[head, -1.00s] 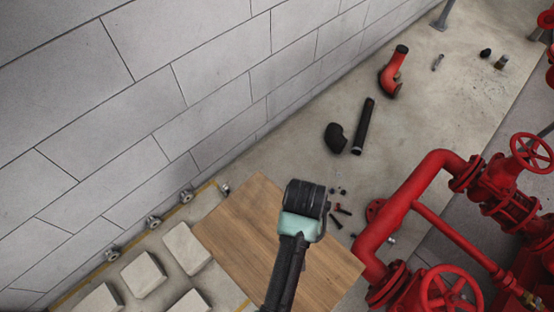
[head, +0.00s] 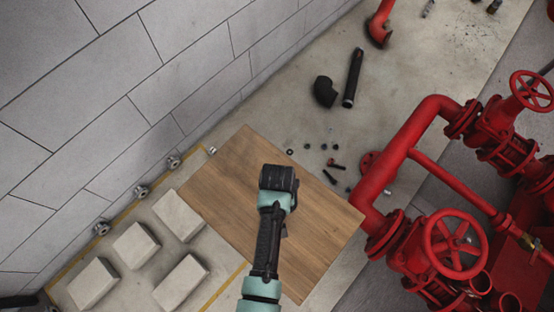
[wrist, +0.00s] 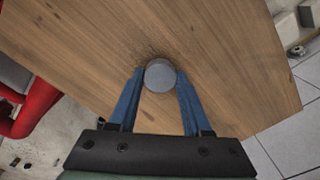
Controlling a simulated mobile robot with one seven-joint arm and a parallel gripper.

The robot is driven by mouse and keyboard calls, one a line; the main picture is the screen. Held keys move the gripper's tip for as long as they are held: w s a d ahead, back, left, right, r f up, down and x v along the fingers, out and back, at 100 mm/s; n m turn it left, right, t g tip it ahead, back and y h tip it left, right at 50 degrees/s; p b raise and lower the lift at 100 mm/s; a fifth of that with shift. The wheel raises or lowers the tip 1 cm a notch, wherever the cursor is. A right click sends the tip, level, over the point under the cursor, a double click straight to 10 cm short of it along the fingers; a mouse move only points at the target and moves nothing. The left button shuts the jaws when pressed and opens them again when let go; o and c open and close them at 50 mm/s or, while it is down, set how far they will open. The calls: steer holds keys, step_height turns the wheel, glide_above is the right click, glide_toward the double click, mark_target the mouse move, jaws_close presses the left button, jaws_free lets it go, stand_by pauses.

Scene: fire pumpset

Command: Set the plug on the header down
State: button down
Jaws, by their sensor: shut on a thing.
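The plug (wrist: 160,75) shows in the wrist view as a round grey piece between the tips of two blue fingers. My gripper (wrist: 161,82) is shut on it. Behind it lies the wooden top (wrist: 215,50), and I cannot tell whether the plug touches it. In the head view my arm's end is over the middle of this wooden top (head: 225,175), and my fingers and the plug are hidden beneath it. The red header piping (head: 405,145) runs just right of the wooden top.
Red valves with handwheels (head: 455,243) stand at the right. A black pipe (head: 353,78), a black elbow (head: 325,92) and small fittings lie on the floor beyond the wooden top. Pale blocks (head: 135,246) lie to its left, near the grey wall (head: 130,80). Much of the wooden top is bare.

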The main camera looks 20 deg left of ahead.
steer(key=shift+f, duration=0.55)
steer(key=shift+f, duration=0.1)
steer(key=shift+c, duration=1.8)
jaws_free()
